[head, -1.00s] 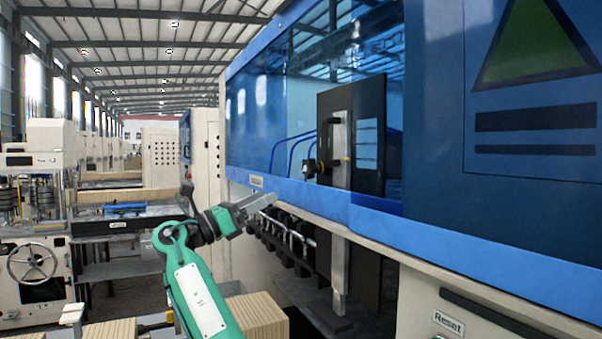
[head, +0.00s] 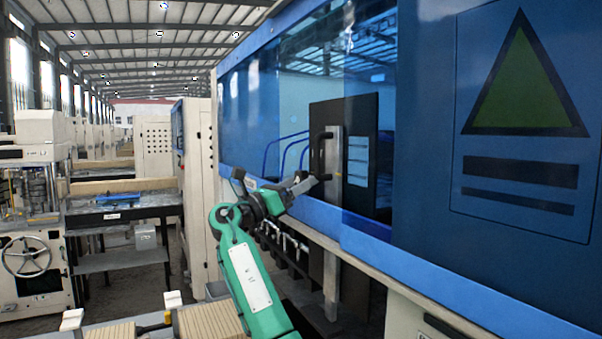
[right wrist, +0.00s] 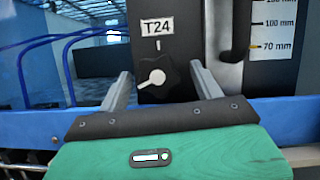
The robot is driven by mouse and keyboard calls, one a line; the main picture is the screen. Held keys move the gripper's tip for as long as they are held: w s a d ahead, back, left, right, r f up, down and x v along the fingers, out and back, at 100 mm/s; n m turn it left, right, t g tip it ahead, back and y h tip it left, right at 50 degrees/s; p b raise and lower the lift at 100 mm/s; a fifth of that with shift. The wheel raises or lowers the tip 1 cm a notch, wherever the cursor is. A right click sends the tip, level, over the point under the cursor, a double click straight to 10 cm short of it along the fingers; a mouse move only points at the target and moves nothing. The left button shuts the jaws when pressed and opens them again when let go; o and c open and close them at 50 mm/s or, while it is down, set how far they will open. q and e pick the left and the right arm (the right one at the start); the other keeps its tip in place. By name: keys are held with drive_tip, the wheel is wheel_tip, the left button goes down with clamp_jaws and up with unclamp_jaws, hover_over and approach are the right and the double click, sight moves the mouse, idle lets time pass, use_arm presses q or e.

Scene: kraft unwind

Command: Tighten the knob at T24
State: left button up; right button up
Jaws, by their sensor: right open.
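The T24 knob (right wrist: 152,80) is black with a white pointer that points to the lower left. It sits on a dark panel (right wrist: 180,20) below a white T24 label (right wrist: 157,27), with a short white mark (right wrist: 158,45) just above it. My right gripper (right wrist: 160,68) is open, with one finger on each side of the knob. Gaps show between the fingers and the knob, and I cannot tell whether the tips are level with it in depth. In the head view my right gripper (head: 312,182) is at the panel and hides the knob. My left gripper is not in view.
A dark handle (right wrist: 236,35) and a scale plate (right wrist: 272,28) with mm marks stand right of the knob. A blue rail (right wrist: 290,120) runs below. Blue hoses (right wrist: 70,62) are at the left. In the head view, blue machine covers (head: 420,130) flank the opening.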

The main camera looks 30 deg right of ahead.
drive_tip(key=shift+d, duration=0.5)
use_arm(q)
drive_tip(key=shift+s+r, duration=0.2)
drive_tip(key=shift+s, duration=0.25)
use_arm(e)
drive_tip(key=shift+r, duration=0.1)
drive_tip(key=shift+a, duration=0.1)
drive_tip(key=c, duration=1)
drive_tip(key=m+b, duration=0.1)
drive_tip(key=m+g+b, duration=0.1)
drive_tip(key=shift+w+f+m+g, duration=0.1)
drive_tip(key=shift+f+m+g, duration=0.1)
drive_tip(key=shift+m+g, duration=0.15)
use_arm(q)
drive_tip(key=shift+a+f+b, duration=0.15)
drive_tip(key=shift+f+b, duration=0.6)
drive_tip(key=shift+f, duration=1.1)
use_arm(e)
drive_tip(key=shift+r+m+g+y, duration=0.15)
drive_tip(key=shift+m+g, duration=0.3)
drive_tip(key=shift+m, duration=0.5)
drive_tip(key=shift+m+g+y, duration=0.15)
drive_tip(key=shift+m+g, duration=0.25)
drive_tip(key=shift+m, duration=0.5)
drive_tip(key=o, duration=1)
